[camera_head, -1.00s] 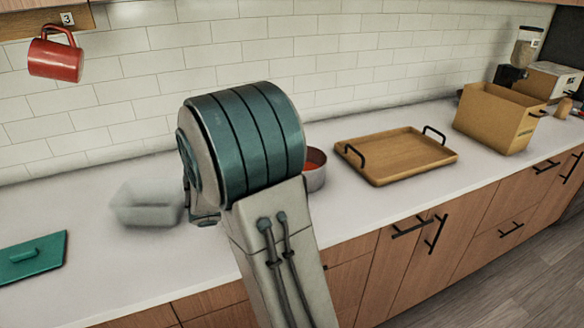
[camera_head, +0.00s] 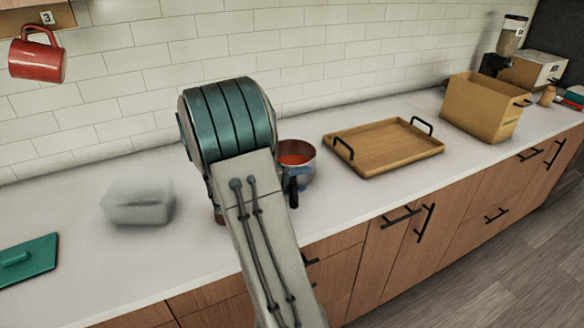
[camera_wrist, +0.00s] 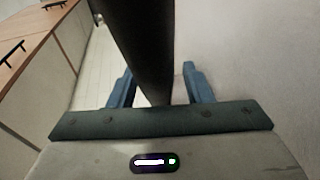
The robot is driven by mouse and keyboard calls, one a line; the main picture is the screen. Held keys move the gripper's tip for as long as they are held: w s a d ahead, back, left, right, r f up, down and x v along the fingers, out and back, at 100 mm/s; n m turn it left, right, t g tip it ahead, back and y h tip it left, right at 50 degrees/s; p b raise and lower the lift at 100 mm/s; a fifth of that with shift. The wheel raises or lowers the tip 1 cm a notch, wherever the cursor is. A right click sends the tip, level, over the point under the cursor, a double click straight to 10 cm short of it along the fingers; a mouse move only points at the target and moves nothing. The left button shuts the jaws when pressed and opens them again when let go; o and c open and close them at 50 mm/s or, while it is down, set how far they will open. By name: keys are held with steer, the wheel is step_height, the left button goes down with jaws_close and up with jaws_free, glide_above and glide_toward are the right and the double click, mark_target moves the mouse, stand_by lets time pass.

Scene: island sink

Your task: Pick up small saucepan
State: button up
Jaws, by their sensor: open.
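The small saucepan (camera_head: 309,160) is a metal pan with orange-red contents, standing on the white counter just right of my arm in the head view. Its dark handle (camera_head: 292,192) points toward the counter's front edge. My arm hides the pan's left part. In the wrist view, a long dark bar, which looks like the handle (camera_wrist: 145,40), runs between the two blue fingers of my gripper (camera_wrist: 157,88). The fingers are apart, one on each side of it, with a gap visible at the right. In the head view my gripper is mostly hidden behind my arm.
A wooden tray (camera_head: 415,156) with black handles lies right of the pan, with a cardboard box (camera_head: 470,118) beyond. A translucent container (camera_head: 138,212) and a green lid or board (camera_head: 28,262) are at left. A red mug (camera_head: 38,62) hangs upper left. The tiled wall bounds the counter.

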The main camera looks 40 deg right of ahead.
steer(key=shift+c, duration=0.4)
jaws_close()
steer(key=shift+r, duration=0.1)
steer(key=shift+r, duration=0.1)
